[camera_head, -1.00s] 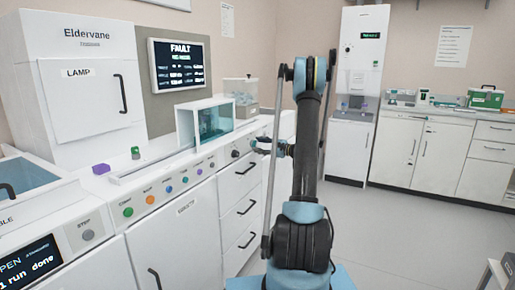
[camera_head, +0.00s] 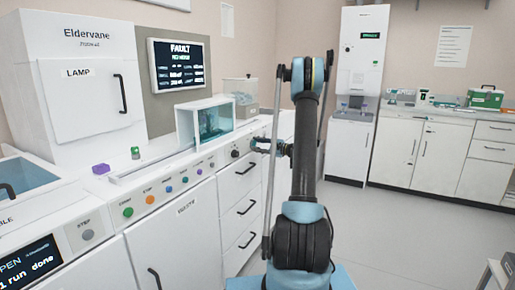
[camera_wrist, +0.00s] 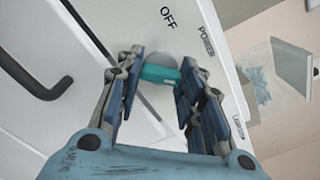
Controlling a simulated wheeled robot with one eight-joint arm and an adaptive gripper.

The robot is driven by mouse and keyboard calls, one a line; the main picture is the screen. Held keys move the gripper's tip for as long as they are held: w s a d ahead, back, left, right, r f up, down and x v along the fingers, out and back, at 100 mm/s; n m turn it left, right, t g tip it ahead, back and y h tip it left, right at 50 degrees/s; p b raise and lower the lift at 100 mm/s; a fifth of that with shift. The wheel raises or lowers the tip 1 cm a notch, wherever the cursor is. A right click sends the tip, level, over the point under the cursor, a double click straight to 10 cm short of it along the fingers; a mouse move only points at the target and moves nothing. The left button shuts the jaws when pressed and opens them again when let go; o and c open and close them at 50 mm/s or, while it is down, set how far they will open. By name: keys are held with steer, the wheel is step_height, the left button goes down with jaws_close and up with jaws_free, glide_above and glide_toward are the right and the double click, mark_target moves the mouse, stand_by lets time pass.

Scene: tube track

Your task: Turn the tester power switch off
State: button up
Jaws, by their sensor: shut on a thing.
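The power switch is a teal bar handle (camera_wrist: 158,75) on a round grey base in the wrist view. The words OFF (camera_wrist: 168,18) and POWER (camera_wrist: 206,40) are printed on the white panel near it. The handle lies crosswise between the two fingers of my gripper (camera_wrist: 160,80), with a finger at each end; the gripper is shut on it. In the head view my gripper (camera_head: 262,144) is at the front panel of the long white bench (camera_head: 150,172), right of a black knob (camera_head: 235,153). The switch cannot be made out there.
A wall screen (camera_head: 180,65) reads FAULT. A clear teal-tinted box (camera_head: 215,120) stands on the bench top. A row of coloured buttons (camera_head: 168,189) runs along the front, above drawers with black handles (camera_head: 246,208). The floor (camera_head: 400,240) at right is clear.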

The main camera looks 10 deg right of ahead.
steer(key=shift+a+n, duration=0.1)
steer(key=shift+n, duration=8.7)
steer(key=o, duration=0.8)
